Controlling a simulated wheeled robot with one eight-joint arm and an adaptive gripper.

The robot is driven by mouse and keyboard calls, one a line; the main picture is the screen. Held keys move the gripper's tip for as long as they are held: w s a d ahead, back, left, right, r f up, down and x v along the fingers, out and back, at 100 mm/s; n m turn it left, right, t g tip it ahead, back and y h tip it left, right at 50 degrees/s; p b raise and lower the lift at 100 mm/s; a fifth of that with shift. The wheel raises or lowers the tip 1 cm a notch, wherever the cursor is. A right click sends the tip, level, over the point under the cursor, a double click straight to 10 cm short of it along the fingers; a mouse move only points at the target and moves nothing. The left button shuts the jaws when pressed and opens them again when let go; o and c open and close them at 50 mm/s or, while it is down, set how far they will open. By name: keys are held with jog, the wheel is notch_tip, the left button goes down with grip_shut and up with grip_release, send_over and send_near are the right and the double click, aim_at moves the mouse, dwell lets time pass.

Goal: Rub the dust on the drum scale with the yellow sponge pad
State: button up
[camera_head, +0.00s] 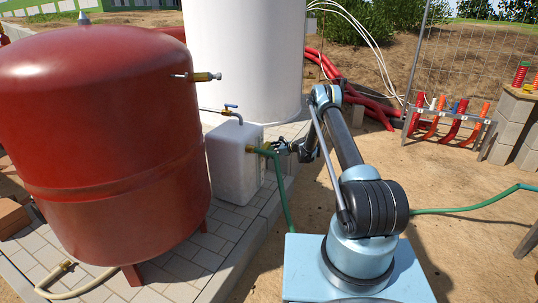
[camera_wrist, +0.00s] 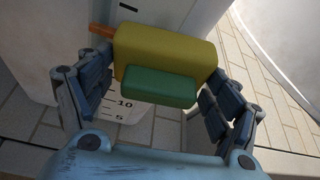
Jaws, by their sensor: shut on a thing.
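The yellow sponge pad (camera_wrist: 165,50), with a green block (camera_wrist: 160,88) on its near side, sits between the fingers of my gripper (camera_wrist: 158,78) in the wrist view. The gripper is shut on it. The scale (camera_wrist: 122,109), with the marks 10 and 5, shows on a white surface below and left of the pad, partly hidden by pad and fingers. I cannot make out dust on it. In the head view my gripper (camera_head: 279,147) is at the right side of the white drum (camera_head: 233,165); the pad cannot be made out there.
A brass fitting (camera_head: 250,149) with a green hose (camera_head: 281,190) is close beside my gripper. A tap (camera_head: 232,112) stands on the drum. A large red tank (camera_head: 105,150) is left, a white tank (camera_head: 245,60) behind. Sandy ground right of the paving is mostly open.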

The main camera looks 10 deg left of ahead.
jog(key=shift+s+a, duration=0.1)
jog(key=shift+a, duration=0.05)
jog(key=shift+s+a, duration=0.35)
jog(key=shift+s, duration=0.3)
jog(key=shift+s+a, duration=0.3)
jog(key=shift+s, duration=0.3)
jog(key=shift+s+a, duration=0.35)
jog(key=shift+s, duration=0.3)
jog(key=s+d, duration=0.1)
jog(key=d, duration=0.5)
jog(key=shift+s, duration=0.4)
jog(key=shift+d, duration=0.15)
jog(key=d, duration=0.1)
jog(key=s+d, duration=0.1)
jog(key=shift+d, duration=0.35)
